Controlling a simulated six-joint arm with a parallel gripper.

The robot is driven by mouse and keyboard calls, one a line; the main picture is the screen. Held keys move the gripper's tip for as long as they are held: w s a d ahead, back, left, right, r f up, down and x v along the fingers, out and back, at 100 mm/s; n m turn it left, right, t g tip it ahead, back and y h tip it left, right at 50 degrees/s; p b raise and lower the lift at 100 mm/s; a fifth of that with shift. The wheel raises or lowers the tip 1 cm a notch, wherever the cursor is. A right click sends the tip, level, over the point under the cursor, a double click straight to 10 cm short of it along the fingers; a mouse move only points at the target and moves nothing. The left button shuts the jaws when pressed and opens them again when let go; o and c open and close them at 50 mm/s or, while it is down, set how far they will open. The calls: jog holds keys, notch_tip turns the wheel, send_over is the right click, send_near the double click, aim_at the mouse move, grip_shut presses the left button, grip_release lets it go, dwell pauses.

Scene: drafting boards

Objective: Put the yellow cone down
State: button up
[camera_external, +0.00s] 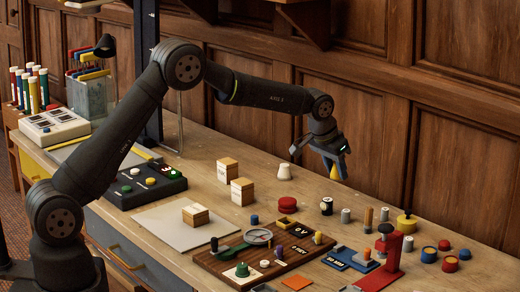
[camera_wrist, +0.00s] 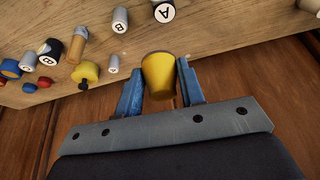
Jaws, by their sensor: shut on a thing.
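The yellow cone (camera_wrist: 158,76) is between the two blue fingers of my gripper (camera_wrist: 161,92) in the wrist view. My gripper is shut on it. In the external view the yellow cone (camera_external: 335,173) shows below the fingertips of my gripper (camera_external: 333,165), near the back edge of the wooden table (camera_external: 305,210). It looks held above the table top, but the exact height is hard to tell.
Cylinders marked with letters (camera_external: 326,206) and a yellow knobbed piece (camera_external: 406,222) stand in front and to the right. A red press (camera_external: 386,262) is at the front right. Wood panelling (camera_external: 400,130) rises behind the table.

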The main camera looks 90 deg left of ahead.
jog(key=s+a+n, duration=0.2)
jog(key=s+a, duration=0.6)
jog(key=a, duration=0.6)
jog(key=n+g+y, duration=0.1)
jog(key=n, duration=0.1)
send_over(247, 161)
jog(key=d, duration=0.2)
notch_tip(247, 161, down, 6)
jog(key=shift+s+a+f, duration=0.15)
jog(key=shift+f, duration=0.05)
jog(key=shift+s+a+f, duration=0.2)
jog(key=shift+a, duration=0.15)
jog(key=shift+f, duration=2)
jog(key=shift+f, duration=0.2)
jog(key=o, duration=1)
jog(key=shift+r, duration=0.15)
